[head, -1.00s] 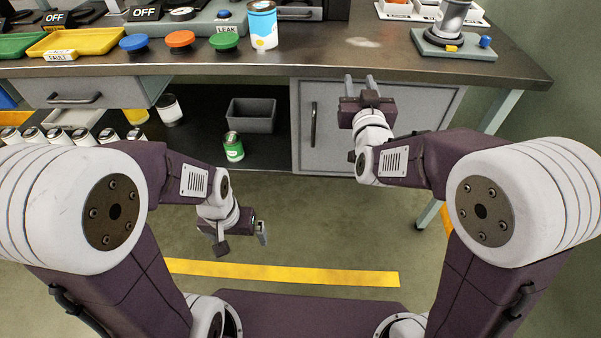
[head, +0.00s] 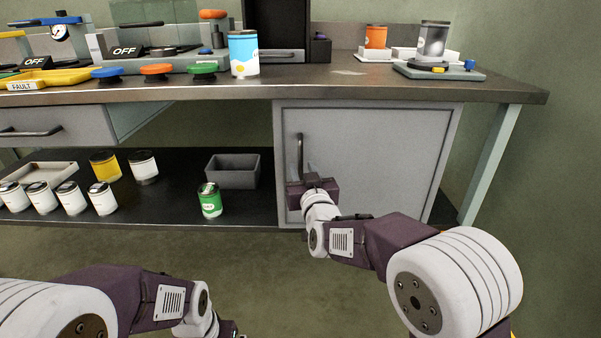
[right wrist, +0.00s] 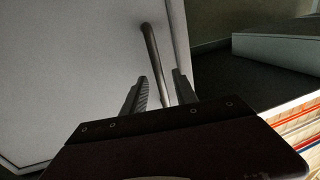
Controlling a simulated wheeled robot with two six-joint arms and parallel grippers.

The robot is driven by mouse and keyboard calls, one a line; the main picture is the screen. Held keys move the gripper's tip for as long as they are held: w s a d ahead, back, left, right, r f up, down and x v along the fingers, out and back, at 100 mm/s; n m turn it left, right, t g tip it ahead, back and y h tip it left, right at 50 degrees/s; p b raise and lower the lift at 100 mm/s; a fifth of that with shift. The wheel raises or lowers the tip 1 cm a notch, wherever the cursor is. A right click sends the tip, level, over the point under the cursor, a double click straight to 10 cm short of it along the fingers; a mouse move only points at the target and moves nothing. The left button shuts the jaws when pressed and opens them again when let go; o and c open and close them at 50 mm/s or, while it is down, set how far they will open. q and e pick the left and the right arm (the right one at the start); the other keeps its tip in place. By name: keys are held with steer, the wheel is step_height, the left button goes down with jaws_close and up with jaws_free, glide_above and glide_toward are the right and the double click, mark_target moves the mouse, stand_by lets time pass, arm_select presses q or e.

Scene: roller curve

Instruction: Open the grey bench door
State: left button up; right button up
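The grey bench door (head: 380,150) is on the right under the bench and looks shut. Its dark upright bar handle (head: 300,150) is near the door's left edge. My right gripper (head: 303,180) is at the lower part of the handle. In the right wrist view the handle (right wrist: 154,60) runs down between the two fingers of my right gripper (right wrist: 160,90). They are open, with a gap visible beside the bar. My left gripper (head: 230,330) is low at the bottom edge of the head view, and its fingers cannot be made out.
The open shelf left of the door holds a grey bin (head: 233,172), a green can (head: 210,200) and several other cans. A drawer (head: 45,130) is at the left. The bench top (head: 350,88) carries coloured buttons and cans. The floor before the door is clear.

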steer(key=shift+w+a+b, duration=0.15)
steer(key=shift+w, duration=0.6)
steer(key=shift+w+a+b, duration=0.1)
steer(key=shift+w+b, duration=0.05)
steer(key=shift+w, duration=0.55)
jaws_close()
stand_by(0.3)
